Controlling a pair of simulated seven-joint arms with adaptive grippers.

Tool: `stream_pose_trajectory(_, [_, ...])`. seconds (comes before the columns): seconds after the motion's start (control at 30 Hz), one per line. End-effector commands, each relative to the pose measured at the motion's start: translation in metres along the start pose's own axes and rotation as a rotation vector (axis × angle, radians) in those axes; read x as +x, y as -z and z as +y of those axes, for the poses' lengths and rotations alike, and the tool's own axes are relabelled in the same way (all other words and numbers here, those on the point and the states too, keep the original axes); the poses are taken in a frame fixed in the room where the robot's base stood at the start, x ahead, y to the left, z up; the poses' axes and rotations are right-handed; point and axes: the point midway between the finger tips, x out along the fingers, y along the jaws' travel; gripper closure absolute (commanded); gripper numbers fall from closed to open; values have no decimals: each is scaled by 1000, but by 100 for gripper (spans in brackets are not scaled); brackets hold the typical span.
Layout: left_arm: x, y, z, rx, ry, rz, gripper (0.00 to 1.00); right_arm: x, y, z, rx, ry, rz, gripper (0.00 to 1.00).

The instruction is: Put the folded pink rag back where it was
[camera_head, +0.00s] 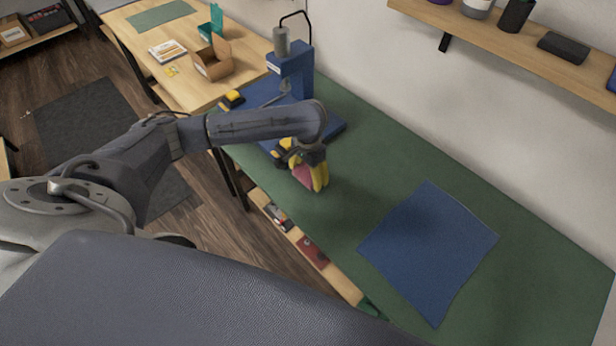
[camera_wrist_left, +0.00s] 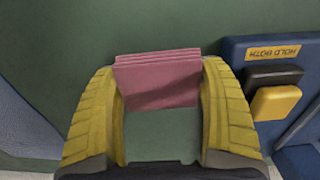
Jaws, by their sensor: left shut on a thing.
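The folded pink rag (camera_wrist_left: 158,80) is between the yellow fingers of my left gripper (camera_wrist_left: 160,110) in the left wrist view, and the fingers are shut on it. In the head view the left gripper (camera_head: 315,178) points down over the green mat near its front edge, with a bit of the pink rag (camera_head: 302,174) showing at the fingers. I cannot tell whether the rag touches the mat. My right gripper is not in view.
A blue press (camera_head: 290,75) stands behind the left gripper; its base with black and yellow buttons (camera_wrist_left: 275,102) is close on the right in the wrist view. A blue cloth (camera_head: 430,250) lies on the green mat (camera_head: 545,285) to the right. Green surface between them is clear.

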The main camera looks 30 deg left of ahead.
Motion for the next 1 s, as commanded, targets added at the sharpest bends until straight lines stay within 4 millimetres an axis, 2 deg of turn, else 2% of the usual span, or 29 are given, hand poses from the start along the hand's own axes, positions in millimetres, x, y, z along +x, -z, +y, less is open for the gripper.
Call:
stream_pose_trajectory(0.17, [20, -1, 0, 0, 1, -2, 54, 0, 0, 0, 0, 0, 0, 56])
stream_pose_trajectory(0.57, [24, -1, 0, 0, 1, -1, 54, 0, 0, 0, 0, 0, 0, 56])
stream_pose_trajectory(0.6, [24, 0, 0, 0, 1, -1, 20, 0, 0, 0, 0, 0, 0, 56])
stream_pose_trajectory(0.7, [24, 0, 0, 0, 1, -1, 9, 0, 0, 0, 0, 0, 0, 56])
stream_pose_trajectory(1.0, [22, 0, 0, 1, 1, 0, 9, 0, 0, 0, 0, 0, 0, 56])
